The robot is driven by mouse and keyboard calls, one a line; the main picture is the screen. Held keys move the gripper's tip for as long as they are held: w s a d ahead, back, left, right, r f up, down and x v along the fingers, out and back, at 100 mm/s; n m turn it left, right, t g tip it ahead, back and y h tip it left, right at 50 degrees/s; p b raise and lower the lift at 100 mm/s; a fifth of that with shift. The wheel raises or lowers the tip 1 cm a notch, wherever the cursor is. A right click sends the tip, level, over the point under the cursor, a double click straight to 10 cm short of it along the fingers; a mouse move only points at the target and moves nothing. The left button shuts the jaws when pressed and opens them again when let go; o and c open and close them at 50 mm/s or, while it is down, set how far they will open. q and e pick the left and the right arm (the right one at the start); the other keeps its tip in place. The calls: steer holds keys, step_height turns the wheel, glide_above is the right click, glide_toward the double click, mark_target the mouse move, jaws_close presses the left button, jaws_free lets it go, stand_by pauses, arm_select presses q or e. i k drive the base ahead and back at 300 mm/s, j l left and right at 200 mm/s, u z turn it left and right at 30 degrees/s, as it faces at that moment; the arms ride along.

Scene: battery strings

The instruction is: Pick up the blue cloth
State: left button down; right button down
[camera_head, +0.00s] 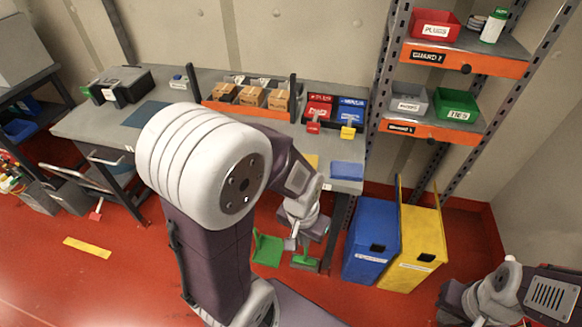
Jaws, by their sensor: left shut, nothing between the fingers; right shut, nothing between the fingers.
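A flat blue cloth (347,171) lies on the right end of the grey workbench (230,147), near its front edge. My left gripper (298,240) is below and left of the cloth in the picture, in front of the bench. It is shut and empty, apart from the cloth. My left arm's large white joint covers part of the bench. My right gripper (452,302) is at the lower right, far from the cloth, shut and empty; its fingertips are hard to make out.
A yellow cloth (312,161) lies left of the blue one, partly behind my arm. Red bins (319,107) and blue bins (351,110) stand behind. Blue (372,240) and yellow (416,248) floor bins stand to the right. A green dustpan (267,250) is near my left gripper.

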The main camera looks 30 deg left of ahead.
mark_target(340, 170)
steer(key=u, duration=0.6)
steer(key=i+u, duration=0.45)
steer(key=k+l, duration=0.05)
